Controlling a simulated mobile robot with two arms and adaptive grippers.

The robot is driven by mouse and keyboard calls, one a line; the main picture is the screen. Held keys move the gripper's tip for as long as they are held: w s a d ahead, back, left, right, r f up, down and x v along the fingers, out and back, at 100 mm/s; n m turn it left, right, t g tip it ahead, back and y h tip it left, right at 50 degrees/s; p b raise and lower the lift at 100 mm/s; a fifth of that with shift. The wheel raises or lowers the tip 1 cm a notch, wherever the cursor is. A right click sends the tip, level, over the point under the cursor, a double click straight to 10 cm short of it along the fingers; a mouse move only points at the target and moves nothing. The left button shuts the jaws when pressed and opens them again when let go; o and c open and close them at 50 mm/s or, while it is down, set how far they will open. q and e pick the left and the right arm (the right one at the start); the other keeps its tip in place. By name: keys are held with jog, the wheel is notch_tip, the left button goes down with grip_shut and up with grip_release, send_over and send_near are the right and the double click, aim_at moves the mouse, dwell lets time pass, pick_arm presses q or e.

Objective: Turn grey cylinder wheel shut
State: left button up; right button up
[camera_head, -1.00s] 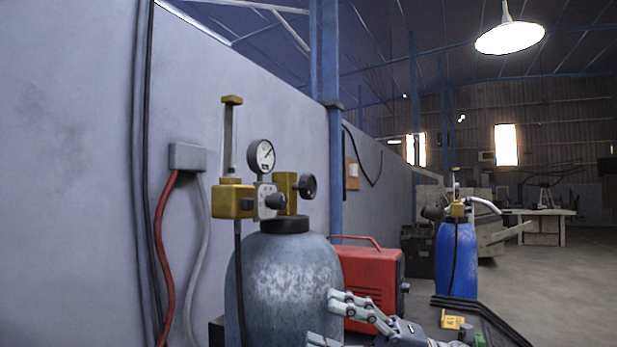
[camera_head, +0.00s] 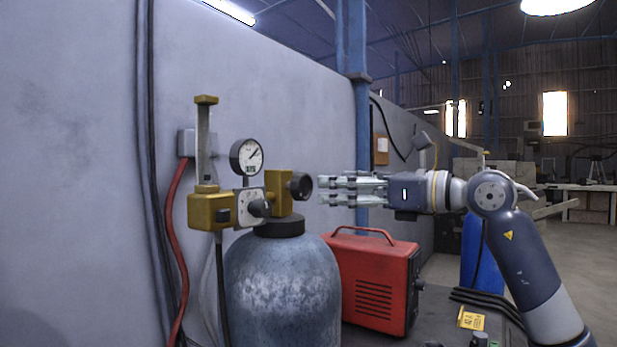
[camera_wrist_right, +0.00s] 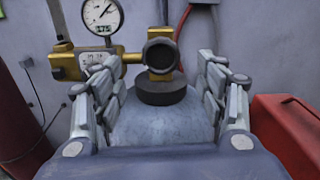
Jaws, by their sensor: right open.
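The grey cylinder (camera_head: 283,280) stands upright left of centre in the head view, with a brass regulator (camera_head: 211,209) and a round gauge (camera_head: 246,158) on top. Its wheel (camera_head: 301,186) is a dark round knob on the right side of the brass valve block. My right gripper (camera_head: 322,190) is open and empty, just right of the wheel at about its height, and points at it. In the right wrist view the wheel (camera_wrist_right: 160,54) faces the camera between and beyond the spread fingers, apart from them. My left gripper is not in view.
A red machine (camera_head: 375,280) with a handle stands right of the cylinder, below my right gripper. A blue cylinder (camera_head: 472,255) stands behind my right arm. A red hose (camera_head: 173,240) runs down the wall at left. A yellow tag (camera_head: 471,318) lies at lower right.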

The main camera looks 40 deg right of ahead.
aim_at(307, 185)
jog(key=p+x, duration=0.2)
jog(key=x, duration=0.4)
jog(key=shift+r, duration=0.15)
jog(key=shift+w+a+p, duration=0.2)
jog(key=shift+w+p, duration=0.2)
jog(key=shift+w, duration=0.2)
jog(key=shift+c, duration=1.3)
jog(key=c, duration=0.8)
